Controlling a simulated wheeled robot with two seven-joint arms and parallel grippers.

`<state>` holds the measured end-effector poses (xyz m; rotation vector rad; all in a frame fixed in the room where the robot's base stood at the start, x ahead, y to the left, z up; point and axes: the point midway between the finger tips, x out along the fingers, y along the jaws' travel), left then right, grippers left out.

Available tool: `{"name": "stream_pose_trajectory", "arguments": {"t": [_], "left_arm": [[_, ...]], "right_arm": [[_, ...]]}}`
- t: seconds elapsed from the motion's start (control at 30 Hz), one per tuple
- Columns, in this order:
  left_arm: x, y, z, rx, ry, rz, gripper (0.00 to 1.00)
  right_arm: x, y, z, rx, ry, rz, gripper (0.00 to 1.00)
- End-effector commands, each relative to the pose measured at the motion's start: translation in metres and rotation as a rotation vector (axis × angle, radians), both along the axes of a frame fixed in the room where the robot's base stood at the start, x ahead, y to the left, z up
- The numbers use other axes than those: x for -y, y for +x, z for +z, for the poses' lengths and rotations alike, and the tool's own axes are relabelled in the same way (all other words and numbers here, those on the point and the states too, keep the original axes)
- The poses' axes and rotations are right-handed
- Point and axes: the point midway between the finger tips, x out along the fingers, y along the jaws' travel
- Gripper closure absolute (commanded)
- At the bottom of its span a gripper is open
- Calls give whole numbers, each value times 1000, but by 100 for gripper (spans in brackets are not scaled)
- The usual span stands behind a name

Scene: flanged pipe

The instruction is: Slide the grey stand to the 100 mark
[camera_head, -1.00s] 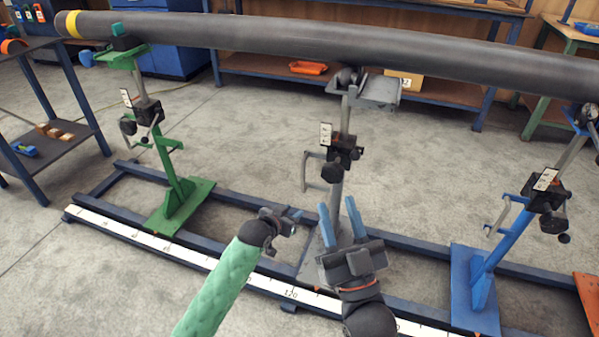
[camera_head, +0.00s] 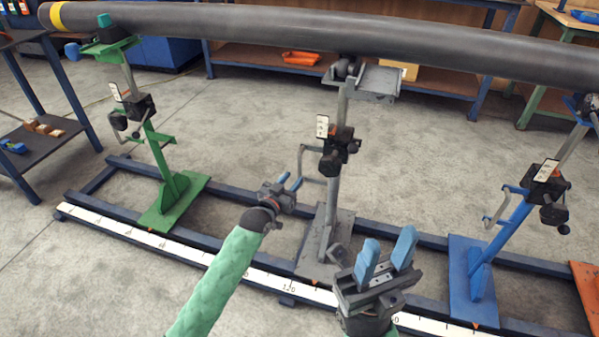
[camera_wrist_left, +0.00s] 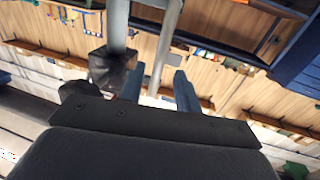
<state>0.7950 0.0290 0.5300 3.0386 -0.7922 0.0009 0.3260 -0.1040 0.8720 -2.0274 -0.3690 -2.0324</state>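The grey stand (camera_head: 333,205) is upright on the rail frame, under the pipe (camera_head: 300,37). Its base plate (camera_head: 318,262) lies just right of the 120 label on the white scale (camera_head: 265,276). The 100 mark is not readable; my left arm covers part of the scale. My right gripper (camera_head: 388,255) is open and empty, right of the base.
The green stand (camera_head: 172,190) is at the left and the blue stand (camera_head: 480,265) at the right on the same rails. An orange base (camera_head: 586,285) shows at the right edge. A shelf cart (camera_head: 40,135) stands at the left. The rails between the green and grey stands look clear.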

Motion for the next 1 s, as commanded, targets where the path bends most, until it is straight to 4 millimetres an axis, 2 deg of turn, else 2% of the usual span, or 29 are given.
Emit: {"name": "stream_pose_trajectory", "arguments": {"t": [0.1,0.33,0.77,0.93,1.0], "left_arm": [[10,17,0,1,-2,0,67],[23,41,-1,0,-1,0,67],[27,48,0,-1,0,-1,67],[27,48,0,-1,0,-1,100],[27,48,0,-1,0,-1,100]], "right_arm": [[-1,0,-3,1,5,8,64],[-3,1,-5,1,10,21,64],[-3,1,-5,1,12,26,64],[-3,1,-5,1,12,26,64],[-3,1,-5,1,12,26,64]]}}
